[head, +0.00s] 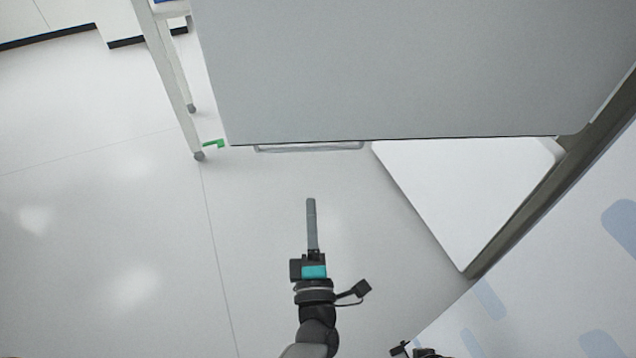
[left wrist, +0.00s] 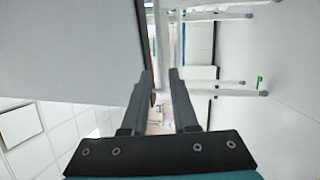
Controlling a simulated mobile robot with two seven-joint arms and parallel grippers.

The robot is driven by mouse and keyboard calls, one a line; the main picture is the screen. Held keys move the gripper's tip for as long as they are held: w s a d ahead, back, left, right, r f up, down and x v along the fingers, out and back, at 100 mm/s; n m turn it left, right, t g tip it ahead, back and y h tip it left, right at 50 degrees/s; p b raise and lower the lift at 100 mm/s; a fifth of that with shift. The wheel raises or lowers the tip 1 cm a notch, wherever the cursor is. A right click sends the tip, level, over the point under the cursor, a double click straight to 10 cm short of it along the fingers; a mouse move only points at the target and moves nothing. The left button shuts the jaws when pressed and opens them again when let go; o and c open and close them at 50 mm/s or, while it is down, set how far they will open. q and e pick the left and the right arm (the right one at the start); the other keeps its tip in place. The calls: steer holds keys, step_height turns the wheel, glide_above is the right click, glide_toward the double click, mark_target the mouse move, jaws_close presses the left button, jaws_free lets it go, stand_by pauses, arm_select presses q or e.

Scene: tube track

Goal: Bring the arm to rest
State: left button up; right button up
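My left gripper (head: 311,202) shows in the head view at the lower centre, over bare floor and pointing up the picture. It is below the front edge of the grey tabletop in the picture, with clear floor between them. In the left wrist view, my left gripper's two dark fingers (left wrist: 160,72) are apart, with nothing between them. Only a small dark part of what looks like my right arm shows at the bottom edge of the head view. The right gripper's fingers are out of view.
A large grey tabletop (head: 420,70) fills the upper right of the head view. A white panel (head: 465,195) is below it. A white-legged table (head: 178,85) stands at upper left, near a small green object (head: 214,143). The floor (head: 100,230) at left is clear.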

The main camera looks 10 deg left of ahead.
arm_select(q)
steer(key=s+f+m+g+h+p, duration=0.2)
steer(key=s+f+m+g+h, duration=0.15)
steer(key=f+m, duration=0.45)
steer(key=s+f+m+g+h+p, duration=0.2)
steer(key=s+f+m+g+h, duration=0.15)
steer(key=f+m, duration=0.45)
steer(key=s+a+f+m+g+y+p, duration=0.1)
steer(key=s+a+f+m+g, duration=0.1)
steer(key=s, duration=0.5)
steer(key=s+a+f+m+g+y+p, duration=0.1)
steer(key=s+a+f+m+g, duration=0.1)
steer(key=s+a+f+g, duration=0.3)
steer(key=s+a+f+m+g+p, duration=0.2)
steer(key=s+a+f+m+g, duration=0.1)
steer(key=s+a+f, duration=0.4)
steer(key=s+a, duration=0.1)
steer(key=s, duration=0.2)
steer(key=shift+s+f+y, duration=0.2)
steer(key=shift+s+y, duration=0.1)
steer(key=shift+y, duration=0.1)
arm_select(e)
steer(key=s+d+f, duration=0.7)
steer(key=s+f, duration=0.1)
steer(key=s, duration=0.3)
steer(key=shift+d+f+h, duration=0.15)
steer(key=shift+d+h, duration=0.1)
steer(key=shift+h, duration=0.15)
